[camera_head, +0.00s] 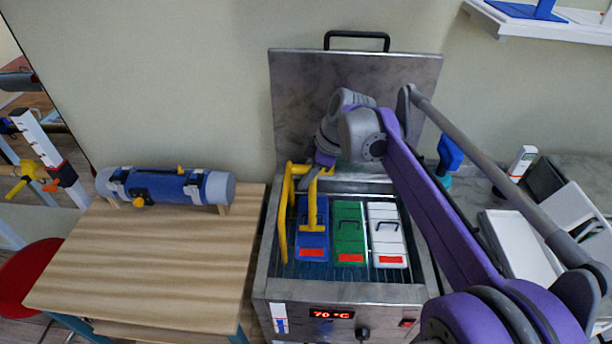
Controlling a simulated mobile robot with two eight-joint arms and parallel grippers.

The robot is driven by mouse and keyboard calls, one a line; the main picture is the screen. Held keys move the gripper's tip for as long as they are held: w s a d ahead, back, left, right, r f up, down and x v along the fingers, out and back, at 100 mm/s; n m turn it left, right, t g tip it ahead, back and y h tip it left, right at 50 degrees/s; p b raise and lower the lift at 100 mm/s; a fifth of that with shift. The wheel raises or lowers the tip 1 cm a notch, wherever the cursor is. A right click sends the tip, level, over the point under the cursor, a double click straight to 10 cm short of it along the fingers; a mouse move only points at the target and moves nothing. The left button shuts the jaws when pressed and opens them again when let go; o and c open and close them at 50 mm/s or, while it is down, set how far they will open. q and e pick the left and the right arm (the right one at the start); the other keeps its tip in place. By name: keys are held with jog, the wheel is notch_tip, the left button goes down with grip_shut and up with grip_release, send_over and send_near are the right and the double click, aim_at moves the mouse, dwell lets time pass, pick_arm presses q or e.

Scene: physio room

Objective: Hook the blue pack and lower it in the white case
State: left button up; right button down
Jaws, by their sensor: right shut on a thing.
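The blue pack (312,241) stands in the open steel heating tank (340,291), leftmost of three packs, with a red label at its front. My right gripper (325,165) is above the back of the tank, shut on a yellow hook tool (312,205). The tool's shaft reaches down to the blue pack's top, and its foot lies over where a handle would be. I cannot tell whether it is hooked under one. An open white case (516,246) is on the right counter, partly hidden by my right arm. My left gripper is not in view.
A green pack (349,240) and a white pack (386,240) stand beside the blue one. A yellow bent bar (285,215) is at the tank's left side. The raised lid (300,95) stands behind. A wooden table (150,260) at left holds a blue cylinder (160,187).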

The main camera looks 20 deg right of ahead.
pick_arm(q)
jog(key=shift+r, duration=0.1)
pick_arm(e)
jog(key=shift+r, duration=0.15)
dwell(0.4)
